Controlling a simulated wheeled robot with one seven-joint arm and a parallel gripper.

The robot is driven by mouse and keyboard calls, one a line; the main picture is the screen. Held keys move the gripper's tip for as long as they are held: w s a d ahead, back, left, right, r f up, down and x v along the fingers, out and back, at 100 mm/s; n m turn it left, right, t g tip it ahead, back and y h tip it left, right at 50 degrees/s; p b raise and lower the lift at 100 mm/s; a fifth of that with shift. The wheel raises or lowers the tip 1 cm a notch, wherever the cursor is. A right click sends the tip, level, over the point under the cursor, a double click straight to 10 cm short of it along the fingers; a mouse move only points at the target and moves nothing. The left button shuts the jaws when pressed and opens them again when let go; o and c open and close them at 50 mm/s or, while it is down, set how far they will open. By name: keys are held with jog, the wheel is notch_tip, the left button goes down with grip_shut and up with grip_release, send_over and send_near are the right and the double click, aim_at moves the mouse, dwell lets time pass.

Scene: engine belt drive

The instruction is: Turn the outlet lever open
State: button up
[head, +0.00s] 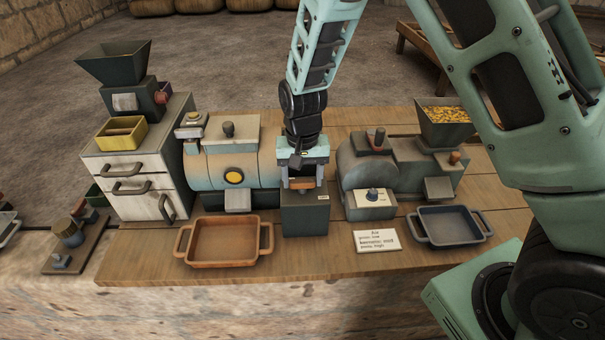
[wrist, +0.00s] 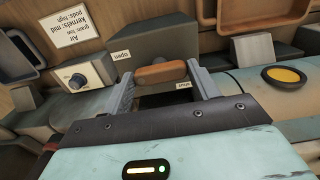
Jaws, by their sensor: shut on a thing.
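The outlet lever shows as an orange-brown handle (wrist: 160,72) on the dark grey outlet box (head: 305,218) at the middle of the bench. It also shows in the head view (head: 301,184), low between the fingers. My gripper (head: 302,178) reaches down over the box from above. In the wrist view its two grey fingers (wrist: 162,82) stand at either end of the handle, shut on it. A small "open" label (wrist: 122,55) lies left of the handle in that view. A "shut" label (wrist: 184,85) lies near the right finger. The lever's pivot is hidden.
A pale blue drum machine (head: 228,165) with a yellow disc stands left of the box, and a grey machine (head: 375,170) with a knob stands right. An orange tray (head: 222,262), a dark tray (head: 450,240) and a note card (head: 377,242) lie in front.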

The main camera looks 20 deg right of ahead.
aim_at(303, 181)
jog(key=shift+w+r, duration=0.1)
dwell(0.3)
jog(key=o, duration=0.7)
notch_tip(303, 181, up, 17)
jog(key=b, duration=0.1)
jog(key=shift+r, duration=0.15)
dwell(0.3)
